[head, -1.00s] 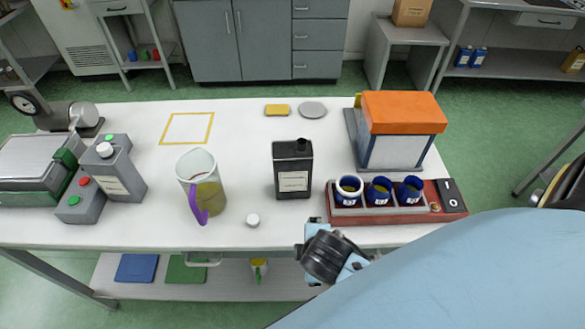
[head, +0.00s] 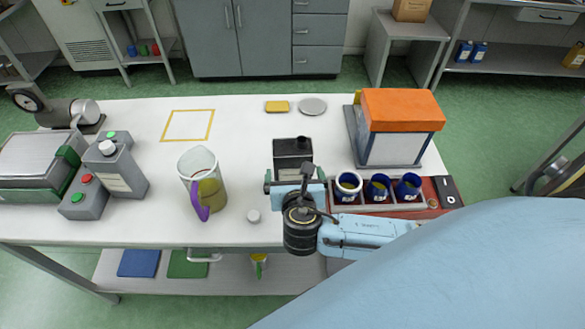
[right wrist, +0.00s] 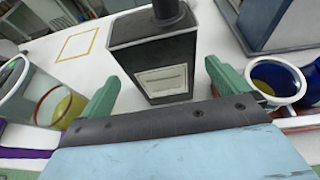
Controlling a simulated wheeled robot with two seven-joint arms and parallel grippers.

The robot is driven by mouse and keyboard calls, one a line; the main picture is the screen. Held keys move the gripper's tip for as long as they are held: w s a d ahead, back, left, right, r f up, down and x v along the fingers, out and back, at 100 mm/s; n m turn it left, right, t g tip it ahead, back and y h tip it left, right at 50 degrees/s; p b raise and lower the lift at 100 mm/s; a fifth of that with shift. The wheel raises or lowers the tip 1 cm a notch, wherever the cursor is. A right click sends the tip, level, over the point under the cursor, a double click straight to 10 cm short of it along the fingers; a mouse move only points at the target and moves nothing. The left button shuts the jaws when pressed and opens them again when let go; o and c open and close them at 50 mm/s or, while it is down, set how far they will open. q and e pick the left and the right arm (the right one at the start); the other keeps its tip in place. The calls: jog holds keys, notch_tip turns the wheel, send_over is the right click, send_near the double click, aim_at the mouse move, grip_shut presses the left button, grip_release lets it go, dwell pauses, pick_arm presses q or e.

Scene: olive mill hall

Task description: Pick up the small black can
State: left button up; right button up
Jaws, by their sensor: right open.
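The small black can (head: 291,147) stands upright on the white table, with a dark cap and a pale label. My right gripper (head: 296,186) is in front of it in the head view and hides its lower part. In the right wrist view the black can (right wrist: 150,55) stands just beyond and between the two green fingertips (right wrist: 158,82). The right gripper is open, and its fingers are apart with nothing held. My left gripper does not show.
An orange-topped box (head: 402,110) stands behind.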

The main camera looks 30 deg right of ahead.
aim_at(292, 146)
jog(key=shift+x, duration=3.45)
jog(key=shift+f, duration=0.1)
jog(key=shift+c, duration=0.4)
jog(key=c, duration=1.1)
jog(key=shift+o, duration=0.2)
jog(key=shift+r, duration=0.25)
jog(key=shift+r+p, duration=0.6)
jog(key=shift+r, duration=4.15)
jog(key=shift+r, duration=0.1)
